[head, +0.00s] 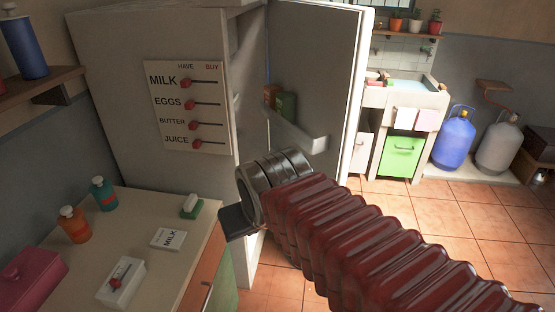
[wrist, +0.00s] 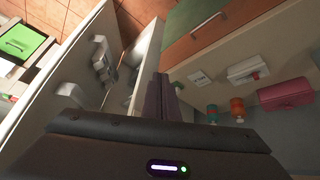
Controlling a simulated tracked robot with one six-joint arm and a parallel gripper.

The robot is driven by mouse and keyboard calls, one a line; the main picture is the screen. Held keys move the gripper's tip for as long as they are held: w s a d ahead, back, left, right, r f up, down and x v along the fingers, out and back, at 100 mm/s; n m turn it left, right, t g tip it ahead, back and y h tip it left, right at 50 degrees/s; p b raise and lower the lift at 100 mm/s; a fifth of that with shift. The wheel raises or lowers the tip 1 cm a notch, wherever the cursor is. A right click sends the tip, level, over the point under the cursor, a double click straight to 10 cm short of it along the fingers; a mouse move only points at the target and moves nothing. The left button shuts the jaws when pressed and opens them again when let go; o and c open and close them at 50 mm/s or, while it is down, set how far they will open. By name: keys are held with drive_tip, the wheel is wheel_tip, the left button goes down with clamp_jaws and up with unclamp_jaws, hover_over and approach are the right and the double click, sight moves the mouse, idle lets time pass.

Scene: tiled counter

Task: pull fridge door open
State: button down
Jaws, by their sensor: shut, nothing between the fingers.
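The pale fridge (head: 120,100) stands at the left in the head view, its side facing me. Its door (head: 325,60) is swung open to the right, with the inner face and a white door shelf (head: 305,137) showing. In the wrist view the open door (wrist: 60,85) lies at the left, with its shelf fittings visible. My gripper (head: 237,222) is in front of the fridge opening, near the counter's right end; its fingers (wrist: 165,90) are shut and empty. They appear apart from the door. The door's handle is not visible, and my arm hides the lower opening.
A counter (head: 130,215) at the left holds bottles, a milk card (head: 168,239), a switch box (head: 121,283) and a pink container (head: 30,280). A sink unit (head: 405,100) and gas cylinders (head: 453,138) stand at the back right. Tiled floor (head: 450,212) is clear at right.

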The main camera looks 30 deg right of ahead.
drive_tip(key=s+a+f+n+y, duration=0.1)
drive_tip(key=s+a, duration=0.4)
drive_tip(key=shift+f, duration=0.2)
